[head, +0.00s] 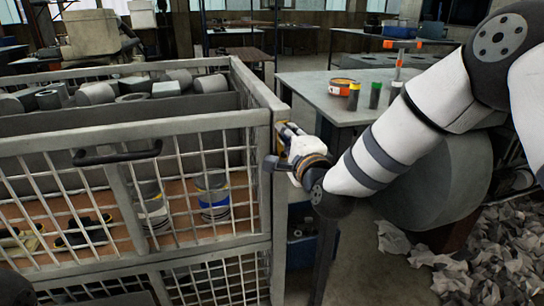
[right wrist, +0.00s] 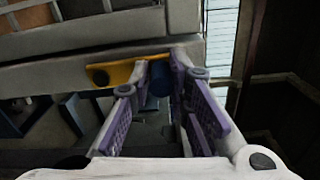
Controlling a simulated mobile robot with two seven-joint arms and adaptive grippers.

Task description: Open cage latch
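The cage (head: 268,120) is a grey metal frame with mesh front panels, and its front stands closed in the head view. The latch (right wrist: 114,74) is a yellow plate with a dark round pivot, on the cage's grey frame in the right wrist view. A dark blue handle (right wrist: 159,82) stands at its right end. My right gripper (head: 289,140) is at the cage's right front post. In the right wrist view its purple-padded fingers (right wrist: 160,80) stand on both sides of the blue handle and appear closed on it. The fingertips are partly hidden in the head view. My left gripper is not in view.
A black handle bar (head: 117,153) sticks out from the cage front. Cans (head: 212,196) and dark parts lie inside, with grey parts on top. A table (head: 325,95) with several small items stands behind right. Crumpled paper (head: 475,265) covers the floor at lower right.

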